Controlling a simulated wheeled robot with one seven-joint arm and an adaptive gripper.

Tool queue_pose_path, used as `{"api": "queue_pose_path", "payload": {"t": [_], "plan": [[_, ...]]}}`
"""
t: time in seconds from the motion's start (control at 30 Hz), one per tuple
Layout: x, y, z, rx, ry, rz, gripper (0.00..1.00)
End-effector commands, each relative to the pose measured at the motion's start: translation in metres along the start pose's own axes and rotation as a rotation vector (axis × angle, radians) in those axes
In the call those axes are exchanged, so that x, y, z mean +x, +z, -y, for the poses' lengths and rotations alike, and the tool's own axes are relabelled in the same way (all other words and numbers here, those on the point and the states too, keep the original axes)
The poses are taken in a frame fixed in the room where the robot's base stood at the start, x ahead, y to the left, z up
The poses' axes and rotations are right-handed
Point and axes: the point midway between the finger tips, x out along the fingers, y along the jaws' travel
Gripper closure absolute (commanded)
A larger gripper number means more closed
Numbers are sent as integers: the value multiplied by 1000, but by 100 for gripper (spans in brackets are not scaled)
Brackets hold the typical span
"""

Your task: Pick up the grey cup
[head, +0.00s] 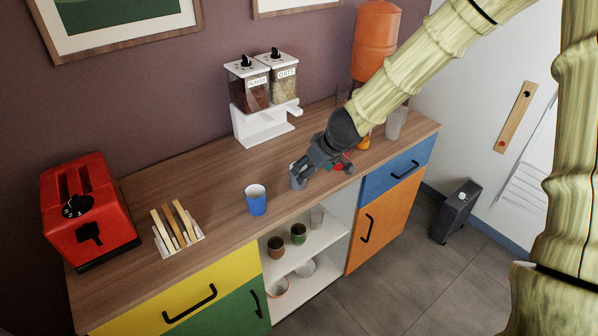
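A grey cup (297,182) stands on the wooden counter, right of the blue cup (256,200). My gripper (303,171) reaches down from the upper right, with its dark fingers at the cup. The fingers overlap the cup's upper right part and hide some of it. I cannot tell whether they touch it or are closed on it.
The wooden counter (215,195) holds a red toaster (105,225), a rack with several wooden pieces (178,228), a white cereal dispenser (263,122) and an orange drink dispenser (376,38). Cups and bowls stand on open shelves (325,245) below.

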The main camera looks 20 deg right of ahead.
Motion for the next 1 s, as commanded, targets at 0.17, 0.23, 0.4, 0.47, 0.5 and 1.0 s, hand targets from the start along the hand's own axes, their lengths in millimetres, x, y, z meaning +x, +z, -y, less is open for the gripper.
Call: {"api": "queue_pose_path", "payload": {"t": [0.17,0.23,0.4,0.47,0.5,1.0], "plan": [[-18,-25,-3,-18,-16,-42,23],[-16,-27,-3,-20,-18,-46,23],[2,-26,-2,-19,-19,-45,23],[9,-26,-2,-19,-19,-45,23],[13,-27,-2,-19,-19,-44,23],[40,-28,-1,-20,-17,-45,23]]}}
